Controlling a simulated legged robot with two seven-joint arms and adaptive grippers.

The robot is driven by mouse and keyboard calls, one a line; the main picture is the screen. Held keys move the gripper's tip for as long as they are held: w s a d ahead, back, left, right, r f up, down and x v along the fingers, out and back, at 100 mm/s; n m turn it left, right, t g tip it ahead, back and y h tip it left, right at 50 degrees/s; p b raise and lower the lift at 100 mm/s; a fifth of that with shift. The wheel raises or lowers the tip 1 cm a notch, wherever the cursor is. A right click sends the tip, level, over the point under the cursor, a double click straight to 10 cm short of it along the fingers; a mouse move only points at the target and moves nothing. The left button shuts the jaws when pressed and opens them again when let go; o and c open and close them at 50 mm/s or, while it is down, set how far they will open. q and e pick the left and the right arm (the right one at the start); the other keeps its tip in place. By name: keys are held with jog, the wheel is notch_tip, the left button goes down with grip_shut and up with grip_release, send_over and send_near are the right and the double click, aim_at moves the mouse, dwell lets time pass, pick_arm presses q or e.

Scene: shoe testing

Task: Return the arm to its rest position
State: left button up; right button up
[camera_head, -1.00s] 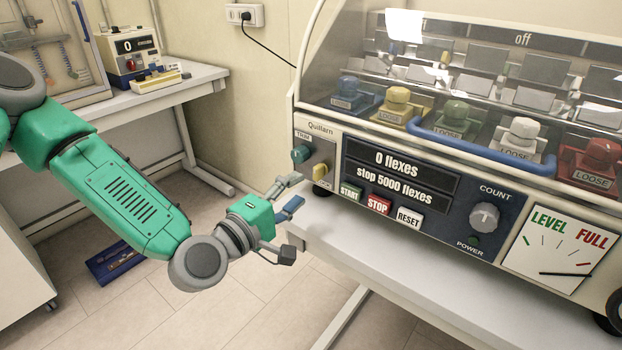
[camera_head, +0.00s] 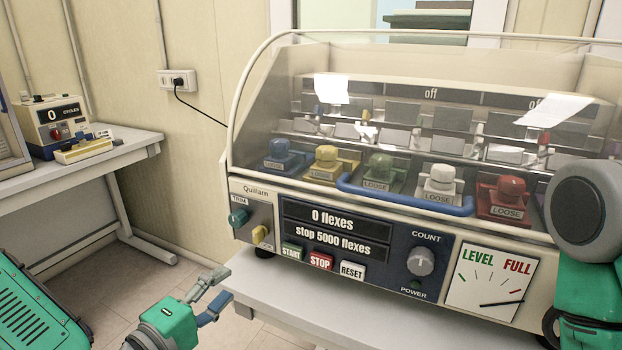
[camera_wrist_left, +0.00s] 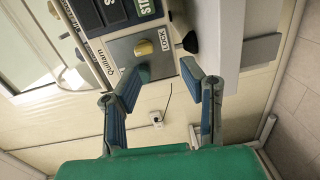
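My left gripper (camera_head: 212,294) is low in the head view, in front of the left front corner of the flex machine's table. Its fingers are spread apart with nothing between them. In the left wrist view the open fingers (camera_wrist_left: 160,84) point toward the machine's yellow knob (camera_wrist_left: 143,48) and TRIM panel; I cannot tell the exact distance. My right arm (camera_head: 590,225) shows at the right edge of the head view, in front of the machine's right end. Its gripper is out of the frame.
The Quillam flex machine (camera_head: 408,236) stands on a white table (camera_head: 285,306), its clear hood down over several coloured clamps. Its display reads 0 flexes. A side bench (camera_head: 130,146) at left carries a cycle counter (camera_head: 50,122). Floor shows between bench and table.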

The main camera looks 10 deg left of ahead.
pick_arm(q)
jog(key=s+d+f+m+g+y, duration=0.1)
jog(key=s+f+m+g, duration=0.4)
jog(key=f, duration=0.5)
jog(key=s+d+f+m+g, duration=0.1)
jog(key=s+f+m+g, duration=0.25)
jog(key=s+f, duration=0.5)
jog(key=s+a+f+m+g+y, duration=0.5)
jog(key=s+a+f+g, duration=0.2)
jog(key=s+a, duration=0.3)
jog(key=shift+s+a+f+b, duration=0.2)
jog(key=shift+s+f+b, duration=0.15)
jog(key=shift+s+f, duration=0.55)
jog(key=shift+m, duration=0.25)
